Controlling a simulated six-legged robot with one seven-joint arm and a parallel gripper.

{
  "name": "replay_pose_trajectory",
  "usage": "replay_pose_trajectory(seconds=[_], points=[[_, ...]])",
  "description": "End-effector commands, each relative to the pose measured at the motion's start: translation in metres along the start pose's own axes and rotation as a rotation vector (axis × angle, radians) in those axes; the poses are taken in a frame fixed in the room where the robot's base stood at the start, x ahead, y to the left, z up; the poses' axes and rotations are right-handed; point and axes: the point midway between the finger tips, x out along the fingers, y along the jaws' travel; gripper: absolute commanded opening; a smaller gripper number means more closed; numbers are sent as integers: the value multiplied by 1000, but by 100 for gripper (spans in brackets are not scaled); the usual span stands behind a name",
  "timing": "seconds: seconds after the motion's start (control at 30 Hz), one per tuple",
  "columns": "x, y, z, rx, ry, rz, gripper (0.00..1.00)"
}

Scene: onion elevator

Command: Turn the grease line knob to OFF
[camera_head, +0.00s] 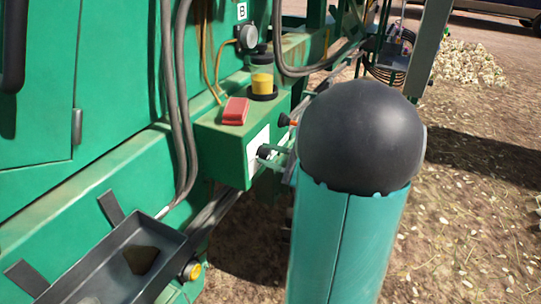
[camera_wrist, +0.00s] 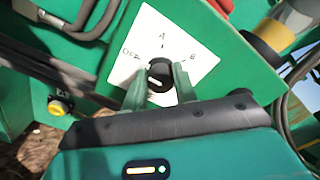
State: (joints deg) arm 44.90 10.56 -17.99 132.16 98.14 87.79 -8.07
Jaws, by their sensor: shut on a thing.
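The grease line knob (camera_wrist: 160,71) is black and round, on a white plate (camera_wrist: 190,32) marked OFF at the left, A at the top and B at the right. A small pale mark shows on the knob, but I cannot tell which label it points to. My gripper (camera_wrist: 160,80) is shut on the knob, with one green finger on each side. In the head view, the knob (camera_head: 263,151) shows at the side of a green box (camera_head: 217,150), with my gripper (camera_head: 275,158) at it. My own arm hides part of the plate there.
A red block (camera_head: 235,111) and a jar with yellow contents (camera_head: 262,78) stand on the box. A gauge (camera_head: 247,36) and hanging hoses (camera_head: 174,95) are behind. A black tray (camera_head: 118,262) and yellow button (camera_head: 191,270) are at lower left. Open ground lies right.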

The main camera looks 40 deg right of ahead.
Motion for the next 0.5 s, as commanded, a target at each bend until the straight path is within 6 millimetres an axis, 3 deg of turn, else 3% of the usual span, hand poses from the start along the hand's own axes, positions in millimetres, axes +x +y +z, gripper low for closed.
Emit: replay_pose_trajectory(seconds=[0.17,0.2,0.3,0.5], points=[[0,0,0,0,1,0,5],[0,0,0,0,1,0,34],[0,0,0,0,1,0,50],[0,0,0,1,0,0,50]])
